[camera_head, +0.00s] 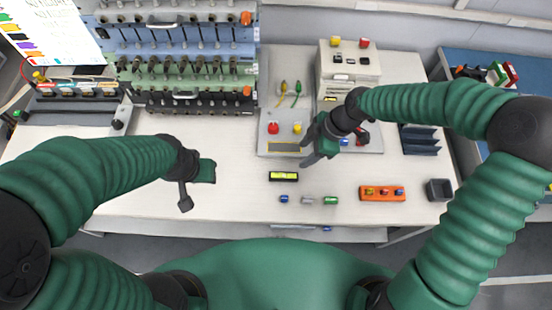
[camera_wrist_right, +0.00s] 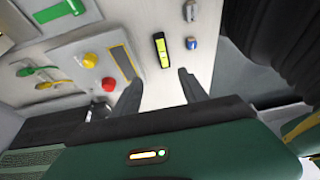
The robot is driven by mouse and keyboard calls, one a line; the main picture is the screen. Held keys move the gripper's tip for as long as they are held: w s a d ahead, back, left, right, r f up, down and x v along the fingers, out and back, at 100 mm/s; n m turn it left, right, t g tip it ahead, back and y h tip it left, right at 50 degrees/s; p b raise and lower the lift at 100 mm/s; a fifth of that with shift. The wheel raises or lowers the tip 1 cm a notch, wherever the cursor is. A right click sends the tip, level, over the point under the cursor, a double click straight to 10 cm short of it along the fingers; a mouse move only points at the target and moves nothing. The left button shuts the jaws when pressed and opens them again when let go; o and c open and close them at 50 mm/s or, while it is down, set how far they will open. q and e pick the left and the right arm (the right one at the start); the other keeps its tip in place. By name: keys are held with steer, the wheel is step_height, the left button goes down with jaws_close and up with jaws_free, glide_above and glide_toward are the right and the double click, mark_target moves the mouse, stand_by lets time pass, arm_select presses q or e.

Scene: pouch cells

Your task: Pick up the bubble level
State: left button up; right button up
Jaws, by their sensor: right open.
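The bubble level (camera_head: 284,177) is a small black bar with a yellow-green face. It lies on the white table in front of the grey panel. In the right wrist view the bubble level (camera_wrist_right: 161,50) appears just beyond the fingertips, between their lines. My right gripper (camera_head: 306,150) is open and empty, behind and slightly right of the level in the head view. Its two spread fingers (camera_wrist_right: 159,77) show in the wrist view, with a gap to the level. My left gripper (camera_head: 198,188) is open and empty, left of the level.
An orange holder (camera_head: 382,203) and a dark box (camera_head: 439,189) stand to the right. The grey panel (camera_head: 266,95) bears red and yellow buttons. Table left of the level is clear.

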step_height(320, 180, down, 3)
steer(key=s, duration=0.2)
glide_toward(285, 176)
steer(key=f, duration=0.1)
steer(key=x, duration=0.3)
steer(key=shift+w+d+b, duration=0.15)
steer(key=shift+d+b, duration=0.05)
steer(key=shift+b, duration=0.2)
steer(key=a+f, duration=0.3)
steer(key=f, duration=0.1)
steer(key=shift+s+a, duration=0.2)
steer(key=shift+a, duration=0.15)
steer(key=shift+w+d+f, duration=0.1)
steer(key=shift+d+f, duration=0.15)
steer(key=shift+w+d, duration=0.1)
steer(key=shift+d, duration=0.5)
steer(key=shift+a+f, duration=0.1)
steer(key=shift+a, duration=0.55)
steer(key=shift+c, duration=1.4)
steer(key=c, duration=0.5)
arm_select(q)
steer(key=shift+s+d, duration=0.45)
steer(key=shift+d, duration=0.15)
steer(key=shift+s+d, duration=0.4)
steer(key=shift+d, duration=0.2)
arm_select(e)
steer(key=shift+d, duration=0.35)
jaws_close()
